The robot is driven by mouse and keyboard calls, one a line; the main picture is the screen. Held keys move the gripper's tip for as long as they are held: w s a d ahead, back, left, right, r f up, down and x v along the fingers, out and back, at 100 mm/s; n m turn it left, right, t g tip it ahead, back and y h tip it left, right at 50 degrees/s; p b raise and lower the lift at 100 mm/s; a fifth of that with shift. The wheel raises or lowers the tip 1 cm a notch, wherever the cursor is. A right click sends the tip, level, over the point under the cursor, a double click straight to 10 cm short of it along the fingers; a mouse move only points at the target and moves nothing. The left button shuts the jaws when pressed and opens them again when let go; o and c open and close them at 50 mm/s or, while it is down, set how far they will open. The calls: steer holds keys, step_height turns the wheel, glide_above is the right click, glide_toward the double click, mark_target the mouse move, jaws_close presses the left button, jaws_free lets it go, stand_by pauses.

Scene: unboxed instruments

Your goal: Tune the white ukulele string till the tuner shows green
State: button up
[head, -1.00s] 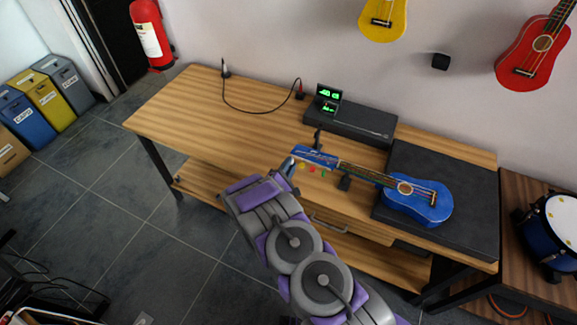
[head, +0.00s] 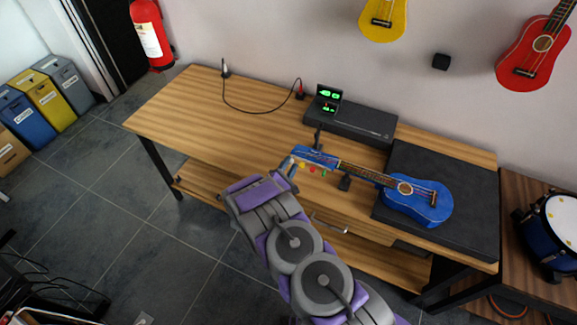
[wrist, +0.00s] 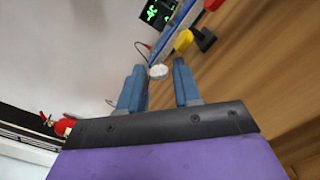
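The blue ukulele (head: 418,205) lies with its body on a black mat and its headstock (head: 316,155) toward the left, propped on a small black stand. Yellow, red and green pegs show along the headstock's near side. The white peg (wrist: 158,72) is in the wrist view, between my fingertips with a gap to each side. My gripper (wrist: 158,80) is open; in the head view it is at the headstock's left end (head: 288,170). The tuner (head: 329,97) shows green figures above and a small reddish mark below; its screen is partly cut off in the wrist view (wrist: 157,12).
The tuner stands on a black case (head: 350,121) at the back of the wooden table (head: 185,100). A cable (head: 240,107) lies on the table behind. A drum (head: 556,225) stands at the right.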

steer(key=shift+s, duration=0.1)
steer(key=p+v, duration=0.1)
steer(key=v, duration=1.6)
steer(key=shift+a, duration=0.1)
